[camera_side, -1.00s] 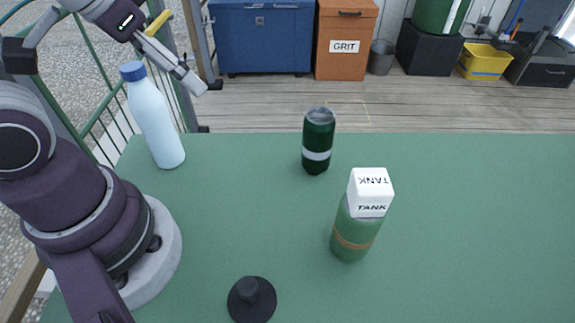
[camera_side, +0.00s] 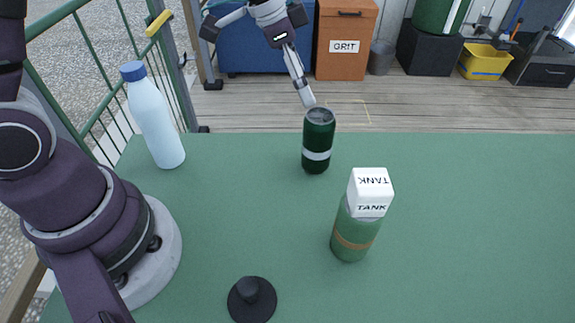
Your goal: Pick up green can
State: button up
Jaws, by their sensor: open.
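The green can (camera_side: 318,142) is dark green with a pale band and a grey top. It stands upright near the far edge of the green table. My gripper (camera_side: 308,102) is in the air above or behind the can's top in the picture. Its fingers point down toward the can. I cannot tell from this side how far apart the fingers are in depth, but they are open and hold nothing. The can's whole front is visible.
A pale blue bottle (camera_side: 153,118) stands at the table's left. A green bottle (camera_side: 355,235) bears a white TANK block (camera_side: 370,192) right of and nearer than the can. The table's right side (camera_side: 490,225) is clear.

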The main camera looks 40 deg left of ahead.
aim_at(320, 132)
jog(key=x, duration=0.6)
jog(key=s+x, duration=0.1)
jog(key=x, duration=0.3)
jog(key=shift+d+f, duration=0.15)
jog(key=shift+f, duration=0.05)
jog(key=c, duration=0.9)
